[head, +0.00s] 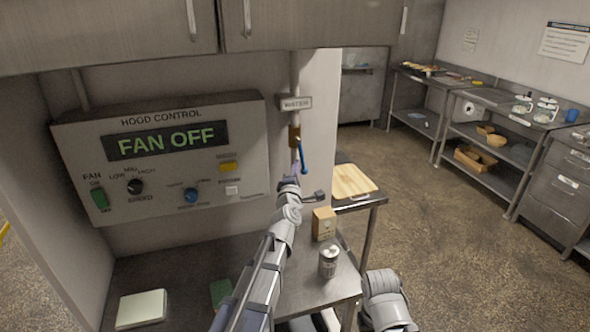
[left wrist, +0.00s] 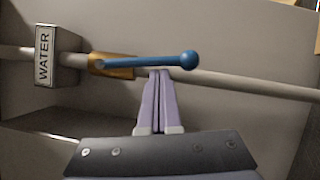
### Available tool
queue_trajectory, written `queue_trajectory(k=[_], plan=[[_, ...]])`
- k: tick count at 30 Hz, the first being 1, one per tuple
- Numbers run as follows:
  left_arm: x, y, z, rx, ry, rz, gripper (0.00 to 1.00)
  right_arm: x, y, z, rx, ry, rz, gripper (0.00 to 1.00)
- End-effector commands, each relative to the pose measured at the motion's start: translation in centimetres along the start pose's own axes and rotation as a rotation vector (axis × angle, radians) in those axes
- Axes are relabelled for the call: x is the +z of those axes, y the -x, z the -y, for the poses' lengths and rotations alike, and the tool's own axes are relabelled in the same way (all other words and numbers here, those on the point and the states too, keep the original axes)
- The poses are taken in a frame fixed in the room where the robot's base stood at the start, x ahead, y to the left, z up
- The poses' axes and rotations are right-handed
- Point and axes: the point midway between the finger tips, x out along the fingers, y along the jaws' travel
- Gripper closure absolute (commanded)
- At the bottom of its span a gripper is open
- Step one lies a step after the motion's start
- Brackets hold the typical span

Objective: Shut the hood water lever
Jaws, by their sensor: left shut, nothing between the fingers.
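The water lever is a blue handle (head: 303,158) with a round end, on a brass valve (head: 294,133) under the WATER sign (head: 295,103). It points down, at a small angle to the pipe. In the left wrist view, the blue handle (left wrist: 150,62) runs from the brass valve (left wrist: 110,65) to its ball end, nearly along the pipe. My left gripper (left wrist: 159,73) is shut and empty, its tips at the handle's edge near mid-length; I cannot tell whether they touch. In the head view, the left gripper (head: 296,170) is beside the handle. My right gripper is not in view.
The hood control panel (head: 165,155), reading FAN OFF, is on the wall left of the valve. Below, the counter (head: 180,270) holds a small box (head: 324,223) and a canister (head: 328,262). A cutting board (head: 352,181) lies behind to the right. Cabinets (head: 120,30) hang above.

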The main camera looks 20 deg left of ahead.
Motion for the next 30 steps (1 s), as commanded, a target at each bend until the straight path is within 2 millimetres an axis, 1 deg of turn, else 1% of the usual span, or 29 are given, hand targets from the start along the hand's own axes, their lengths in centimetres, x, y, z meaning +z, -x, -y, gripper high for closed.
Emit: queue_trajectory(k=[13,17,23,30], plan=[[0.5,-0.3,0.3,0.031,0.068,0.000,1.00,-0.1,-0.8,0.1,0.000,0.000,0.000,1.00],[0.8,-0.5,0.5,0.049,0.108,0.001,1.00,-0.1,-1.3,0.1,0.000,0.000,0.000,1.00],[1.8,-0.9,0.9,0.103,0.224,0.002,1.00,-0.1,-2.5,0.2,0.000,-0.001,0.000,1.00],[3.5,-1.8,0.9,0.197,0.424,0.002,1.00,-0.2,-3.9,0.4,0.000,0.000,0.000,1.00]])
